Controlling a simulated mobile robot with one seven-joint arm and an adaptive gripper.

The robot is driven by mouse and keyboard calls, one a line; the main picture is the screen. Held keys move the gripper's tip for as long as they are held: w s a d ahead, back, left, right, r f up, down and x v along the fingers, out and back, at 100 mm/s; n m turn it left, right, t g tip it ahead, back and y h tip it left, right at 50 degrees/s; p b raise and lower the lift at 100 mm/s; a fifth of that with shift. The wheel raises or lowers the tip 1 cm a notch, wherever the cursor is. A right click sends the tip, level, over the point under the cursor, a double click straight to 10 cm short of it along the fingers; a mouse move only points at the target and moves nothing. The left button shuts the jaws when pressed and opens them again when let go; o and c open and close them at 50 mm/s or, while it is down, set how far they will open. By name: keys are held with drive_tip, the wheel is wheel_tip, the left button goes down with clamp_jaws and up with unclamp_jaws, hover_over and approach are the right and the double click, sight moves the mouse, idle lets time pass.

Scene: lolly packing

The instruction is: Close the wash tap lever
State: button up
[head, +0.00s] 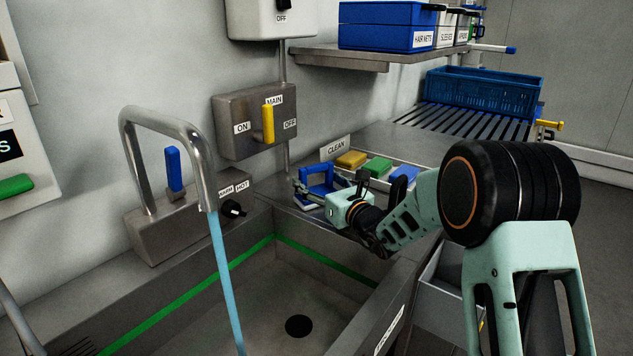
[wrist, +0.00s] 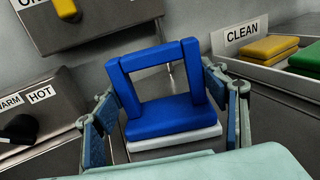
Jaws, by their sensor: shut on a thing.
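The wash tap lever (head: 173,168) is a blue upright handle on the steel tap housing (head: 172,224) at the left of the sink. A blue stream of water (head: 224,270) runs from the curved spout (head: 165,117) into the sink. My gripper (head: 322,186) is at the far right corner of the sink, well to the right of the lever. It is shut on a blue-handled scrubber (wrist: 160,130) with a white base; its fingers sit on either side of it in the wrist view (wrist: 163,105). I cannot tell whether the scrubber touches the counter.
A black knob (head: 233,208) marked WARM and HOT is on the tap housing. A yellow lever (head: 268,124) is on the MAIN box above. A CLEAN tray (head: 335,149) with yellow, green and blue blocks is behind my gripper. The sink basin (head: 265,295) looks empty.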

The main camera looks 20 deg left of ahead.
drive_tip(key=o, duration=0.8)
drive_tip(key=shift+f, duration=0.15)
drive_tip(key=o, duration=0.4)
drive_tip(key=shift+o, duration=0.2)
